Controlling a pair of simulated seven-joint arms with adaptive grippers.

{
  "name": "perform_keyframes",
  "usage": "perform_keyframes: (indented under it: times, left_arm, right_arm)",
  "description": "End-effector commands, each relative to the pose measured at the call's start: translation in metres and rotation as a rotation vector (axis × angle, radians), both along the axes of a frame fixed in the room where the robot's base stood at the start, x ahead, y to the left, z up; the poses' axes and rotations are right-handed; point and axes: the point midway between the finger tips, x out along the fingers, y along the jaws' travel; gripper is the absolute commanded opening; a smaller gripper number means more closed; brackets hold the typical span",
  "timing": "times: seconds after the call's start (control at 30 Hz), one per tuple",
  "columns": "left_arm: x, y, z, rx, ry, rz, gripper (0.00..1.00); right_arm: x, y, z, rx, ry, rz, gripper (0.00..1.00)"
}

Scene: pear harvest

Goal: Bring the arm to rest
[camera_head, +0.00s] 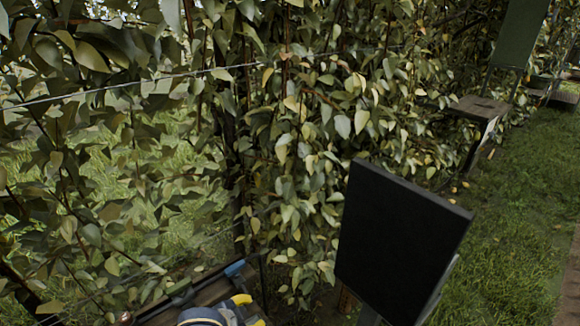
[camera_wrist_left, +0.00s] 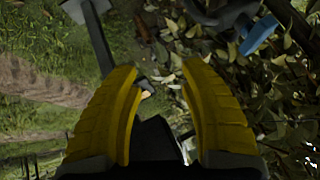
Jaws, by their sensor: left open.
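My left gripper (camera_wrist_left: 158,80) shows in the left wrist view with its two yellow ridged fingers spread apart and nothing between them. In the head view only a small part of the left gripper (camera_head: 250,309) shows at the bottom edge, its yellow fingers beside a dark, blue-marked body. The rest of the arm is cut off by the frame. My right gripper is in neither view. No pear can be made out in either view.
A leafy hedge (camera_head: 300,140) with a wire fills the head view's left and middle. A black panel (camera_head: 400,240) stands right of the gripper. A blue-ended object (camera_head: 235,268) lies close by; a blue piece (camera_wrist_left: 258,35) shows in the wrist view. Grass (camera_head: 520,200) is open at right.

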Motion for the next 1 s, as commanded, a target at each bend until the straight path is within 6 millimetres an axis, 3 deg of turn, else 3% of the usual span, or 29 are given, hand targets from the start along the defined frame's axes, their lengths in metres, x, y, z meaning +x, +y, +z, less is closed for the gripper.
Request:
perform_keyframes:
  times: [0.17, 0.5, 1.0]
  left_arm:
    - [-0.028, 0.03, -0.008, 0.018, -0.042, 0.136, 0.42]
    - [-0.097, 0.122, -0.019, 0.176, -0.069, 0.401, 0.42]
    - [-0.176, 0.203, -0.017, 0.382, -0.039, 0.579, 0.42]
  right_arm:
    - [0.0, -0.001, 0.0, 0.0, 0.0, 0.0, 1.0]
    - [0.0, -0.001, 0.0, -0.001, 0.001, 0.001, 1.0]
    - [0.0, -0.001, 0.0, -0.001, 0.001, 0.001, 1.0]
